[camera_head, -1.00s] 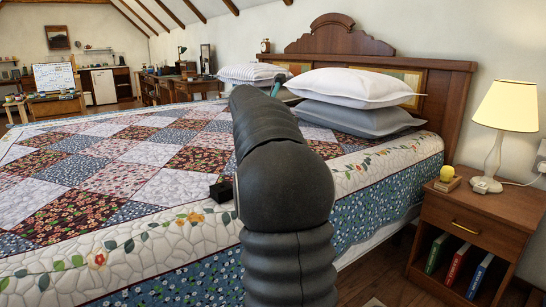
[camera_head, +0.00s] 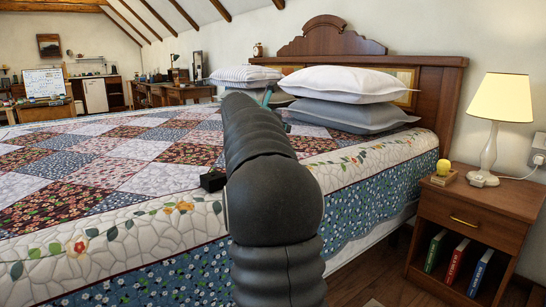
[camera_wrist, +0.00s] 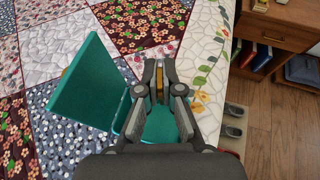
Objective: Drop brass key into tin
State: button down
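A teal tin (camera_wrist: 163,125) shows in the wrist view over the patchwork bed, with its flat teal lid (camera_wrist: 85,85) standing open to the left. My gripper (camera_wrist: 160,68) is above the tin in the picture, its fingers close together with a thin brass-coloured piece, seemingly the brass key (camera_wrist: 160,84), between them. Most of the key is hidden by the fingers, and the tin's inside is partly covered by my gripper. I cannot tell the key's height over the tin. In the head view my arm hides the gripper, and only a bit of teal (camera_head: 267,95) shows past it.
The quilted bed (camera_head: 110,170) fills the middle, with pillows (camera_head: 355,85) by the headboard (camera_head: 440,95). A nightstand (camera_head: 470,215) with a lamp (camera_head: 500,100) stands at the right. Slippers (camera_wrist: 234,120) lie on the wooden floor beside the bed.

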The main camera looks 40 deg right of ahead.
jog(key=c, duration=1.2)
grip_release()
jog(key=shift+c, duration=0.2)
jog(key=v, duration=1.2)
jog(key=shift+a, duration=0.1)
